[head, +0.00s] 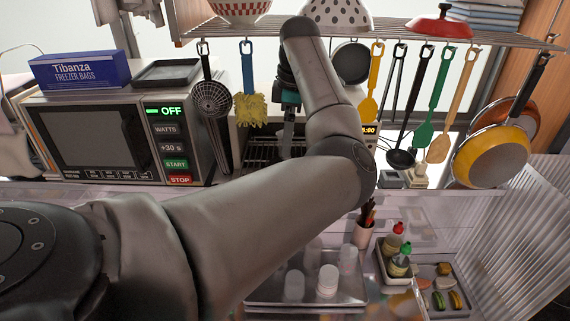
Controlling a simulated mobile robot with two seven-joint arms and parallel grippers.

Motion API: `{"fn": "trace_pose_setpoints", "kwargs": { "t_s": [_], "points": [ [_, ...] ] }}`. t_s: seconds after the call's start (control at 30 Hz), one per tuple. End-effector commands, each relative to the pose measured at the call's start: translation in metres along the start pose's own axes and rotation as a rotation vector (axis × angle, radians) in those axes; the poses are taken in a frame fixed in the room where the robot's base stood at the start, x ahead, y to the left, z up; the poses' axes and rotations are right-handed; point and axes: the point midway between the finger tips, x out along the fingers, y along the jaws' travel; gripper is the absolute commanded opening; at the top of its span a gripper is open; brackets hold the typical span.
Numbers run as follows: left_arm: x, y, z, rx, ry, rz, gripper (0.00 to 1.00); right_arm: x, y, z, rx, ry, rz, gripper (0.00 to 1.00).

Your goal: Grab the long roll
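No long roll can be clearly made out in the head view; my arm covers much of the middle. My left arm reaches in from the lower left and up to the hanging rack. Its gripper (287,135) points down beside the forearm, in front of the toaster oven and right of the yellow brush. The forearm partly covers the gripper, and whether its fingers are open or shut does not show. My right gripper is not in view.
A wire shelf (400,32) carries bowls, a red lid (439,24) and hanging utensils. A microwave (95,138) stands left with a freezer bag box (80,69) on top. A toaster oven (256,149) is behind my arm. A tray (262,291) with white bottles sits below.

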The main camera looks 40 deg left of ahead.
Motion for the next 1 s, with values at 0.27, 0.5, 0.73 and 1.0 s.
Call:
{"fn": "trace_pose_setpoints", "kwargs": {
  "t_s": [0.27,0.5,0.73,1.0],
  "points": [
    [0.038,0.0,0.0,0.001,0.0,0.0,0.99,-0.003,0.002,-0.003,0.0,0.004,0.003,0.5],
    [0.06,0.004,0.001,0.002,-0.001,-0.002,0.99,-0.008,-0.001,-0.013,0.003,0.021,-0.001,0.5],
    [0.089,0.007,0.001,0.0,-0.001,0.0,0.99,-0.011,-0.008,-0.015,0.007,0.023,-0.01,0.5],
    [0.092,0.007,0.001,0.0,-0.002,0.002,0.99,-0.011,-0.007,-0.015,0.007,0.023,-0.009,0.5]
  ]
}}
